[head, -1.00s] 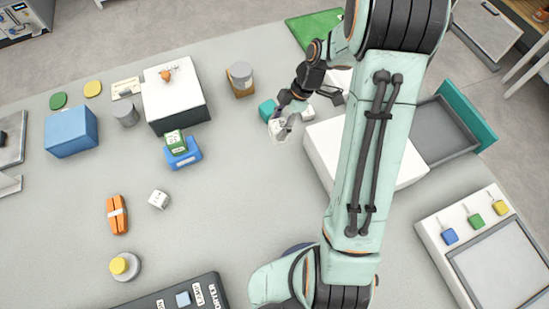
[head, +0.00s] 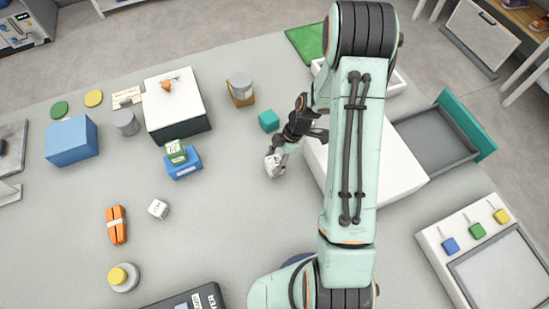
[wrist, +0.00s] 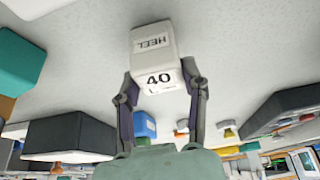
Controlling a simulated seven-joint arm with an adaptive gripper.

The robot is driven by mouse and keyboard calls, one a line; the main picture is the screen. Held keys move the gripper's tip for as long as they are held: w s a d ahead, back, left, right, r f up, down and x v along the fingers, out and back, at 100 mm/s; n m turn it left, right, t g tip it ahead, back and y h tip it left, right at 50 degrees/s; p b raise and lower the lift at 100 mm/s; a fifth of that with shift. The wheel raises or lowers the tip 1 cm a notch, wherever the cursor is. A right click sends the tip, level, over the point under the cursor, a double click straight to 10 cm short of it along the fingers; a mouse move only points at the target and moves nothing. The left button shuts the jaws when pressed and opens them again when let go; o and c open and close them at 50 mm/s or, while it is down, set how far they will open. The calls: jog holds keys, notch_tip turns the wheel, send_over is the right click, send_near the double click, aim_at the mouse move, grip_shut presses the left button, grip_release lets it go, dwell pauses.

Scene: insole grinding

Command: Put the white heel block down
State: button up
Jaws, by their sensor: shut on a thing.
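The white heel block (wrist: 153,62), marked HEEL and 40, is between the fingers of my gripper (wrist: 163,88) in the wrist view. The fingers are shut on its two sides. In the head view my gripper (head: 276,156) points down over the middle of the grey table, left of the white box. The block (head: 274,168) shows there as a small pale shape, partly covered by the fingers. I cannot tell whether its underside touches the table.
A teal cube (head: 268,120) stands just behind my gripper. A white box (head: 385,165) lies to the right, partly behind my arm. A blue holder (head: 184,165) and a small white cube (head: 158,208) stand to the left. The table (head: 240,225) in front is clear.

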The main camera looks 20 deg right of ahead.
jog(key=o, duration=1.2)
jog(key=shift+c, duration=0.2)
jog(key=shift+d+r, duration=0.1)
jog(key=shift+r, duration=0.2)
jog(key=v, duration=1.1)
jog(key=s+a+r+m+h, duration=0.2)
jog(key=s+a+r+m, duration=0.6)
jog(key=s+r+m, duration=0.1)
jog(key=s+a+r+m+h, duration=0.1)
jog(key=s+a+r+m, duration=0.1)
jog(key=s+m, duration=0.5)
jog(key=shift+s+m+h, duration=0.4)
jog(key=shift+s, duration=0.8)
